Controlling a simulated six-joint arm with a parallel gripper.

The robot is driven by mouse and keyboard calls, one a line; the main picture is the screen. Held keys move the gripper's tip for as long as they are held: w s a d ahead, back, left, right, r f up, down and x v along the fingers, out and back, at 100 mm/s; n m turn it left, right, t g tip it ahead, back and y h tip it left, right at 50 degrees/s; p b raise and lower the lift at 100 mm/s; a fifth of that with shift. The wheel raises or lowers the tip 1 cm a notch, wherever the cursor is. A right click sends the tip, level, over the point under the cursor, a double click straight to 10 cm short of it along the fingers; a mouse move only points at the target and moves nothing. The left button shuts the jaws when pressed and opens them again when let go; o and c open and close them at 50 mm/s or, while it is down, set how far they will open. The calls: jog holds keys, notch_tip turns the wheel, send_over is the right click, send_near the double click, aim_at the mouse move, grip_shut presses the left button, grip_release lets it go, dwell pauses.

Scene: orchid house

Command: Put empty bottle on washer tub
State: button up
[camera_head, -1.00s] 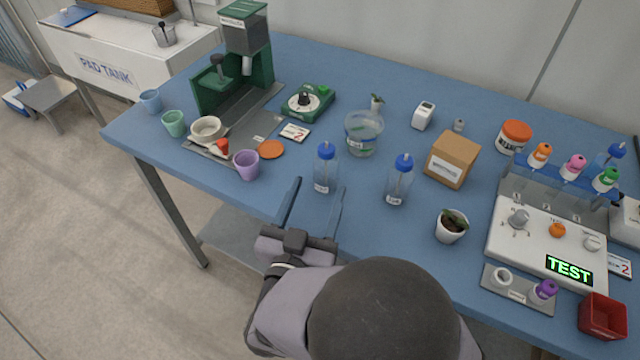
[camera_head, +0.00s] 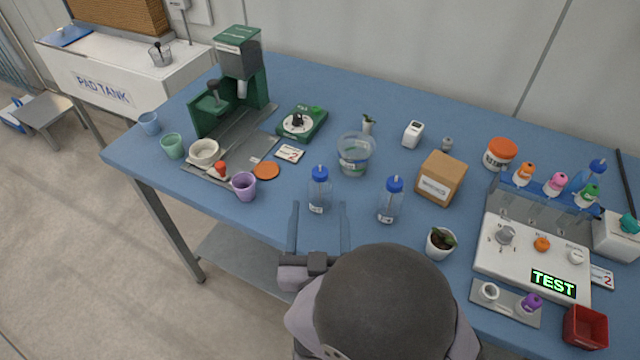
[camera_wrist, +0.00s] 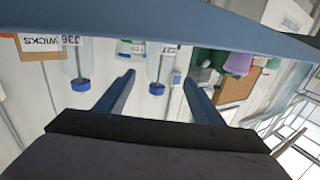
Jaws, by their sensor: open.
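Two clear bottles with blue caps stand upright on the blue table: a left bottle (camera_head: 319,192) and a right bottle (camera_head: 390,203). Both look clear; I cannot tell whether either holds liquid. A clear round tub (camera_head: 355,155), apparently the washer tub, stands behind them. My gripper (camera_head: 319,210) is open and empty in front of the left bottle, with its fingers pointing at it. In the wrist view, which is upside down, the left bottle (camera_wrist: 161,62) appears beyond and between the fingertips, and the right bottle (camera_wrist: 77,64) is off to the side.
A cardboard box (camera_head: 440,178) and a potted plant (camera_head: 440,243) stand right of the bottles. A purple cup (camera_head: 244,187) and an orange disc (camera_head: 266,171) lie to the left. A green scale (camera_head: 301,123) is behind. The table's front edge runs beneath my gripper.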

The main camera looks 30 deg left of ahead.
aim_at(320, 195)
jog(key=shift+x, duration=1.05)
jog(key=shift+w+a+r+p, duration=0.15)
jog(key=shift+w+p, duration=0.2)
jog(key=shift+w, duration=0.1)
jog(key=shift+p+x, duration=0.45)
jog(key=shift+x, duration=1.7)
jog(key=shift+c, duration=0.3)
jog(key=shift+s, duration=0.1)
jog(key=c, duration=1.2)
jog(key=shift+o, duration=0.2)
jog(key=shift+r, duration=0.2)
jog(key=shift+r+p, duration=0.4)
jog(key=shift+r, duration=4.45)
